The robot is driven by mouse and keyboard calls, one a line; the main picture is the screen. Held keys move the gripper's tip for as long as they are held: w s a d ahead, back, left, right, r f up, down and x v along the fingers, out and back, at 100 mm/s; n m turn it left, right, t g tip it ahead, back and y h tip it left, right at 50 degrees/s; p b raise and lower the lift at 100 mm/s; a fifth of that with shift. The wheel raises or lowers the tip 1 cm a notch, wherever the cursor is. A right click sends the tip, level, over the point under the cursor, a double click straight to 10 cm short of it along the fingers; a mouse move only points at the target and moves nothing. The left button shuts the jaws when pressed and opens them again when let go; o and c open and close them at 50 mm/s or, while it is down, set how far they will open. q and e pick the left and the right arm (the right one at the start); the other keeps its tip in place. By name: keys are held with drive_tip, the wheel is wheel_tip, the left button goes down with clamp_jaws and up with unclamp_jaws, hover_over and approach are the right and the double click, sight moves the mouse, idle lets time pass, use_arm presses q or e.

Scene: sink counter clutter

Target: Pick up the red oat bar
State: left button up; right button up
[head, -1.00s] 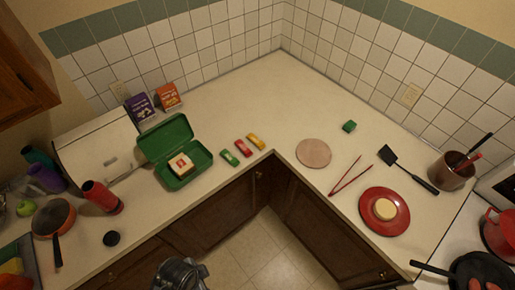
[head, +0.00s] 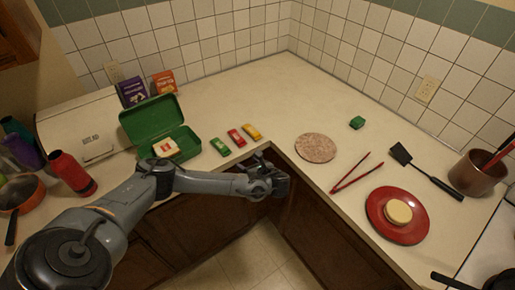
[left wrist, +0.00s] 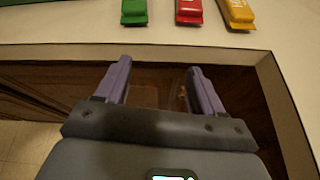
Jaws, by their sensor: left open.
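The red oat bar (head: 236,138) lies on the counter between a green bar (head: 220,147) and a yellow bar (head: 252,132). In the left wrist view the red bar (left wrist: 188,11) is at the top, with the green bar (left wrist: 134,11) to its left and the yellow bar (left wrist: 237,13) to its right. My left gripper (head: 276,178) is past the counter's front edge, in front of the bars. In the left wrist view its two purple fingers (left wrist: 156,82) are apart with nothing between them. My right gripper is out of view.
An open green lunch box (head: 186,148) holding a wrapped item stands left of the bars. A round board (head: 316,148), red tongs (head: 357,172) and a red plate (head: 374,213) lie to the right. The counter behind the bars is clear.

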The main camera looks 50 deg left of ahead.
use_arm(q)
drive_tip(key=n+b, duration=0.1)
approach(238, 137)
drive_tip(key=d, duration=0.2)
drive_tip(key=shift+t, duration=0.3)
drive_tip(key=shift+r+x, duration=0.15)
drive_tip(key=shift+x, duration=1.2)
drive_tip(key=shift+r+x, duration=0.1)
drive_tip(key=shift+x, duration=1.2)
drive_tip(key=x, duration=0.4)
drive_tip(key=shift+s, duration=0.35)
drive_tip(key=shift+a+f, duration=0.15)
drive_tip(key=shift+a, duration=0.45)
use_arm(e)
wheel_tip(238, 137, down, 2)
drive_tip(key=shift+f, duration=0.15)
use_arm(q)
drive_tip(key=shift+w, duration=0.1)
drive_tip(key=c, duration=1)
drive_tip(key=shift+c, duration=0.3)
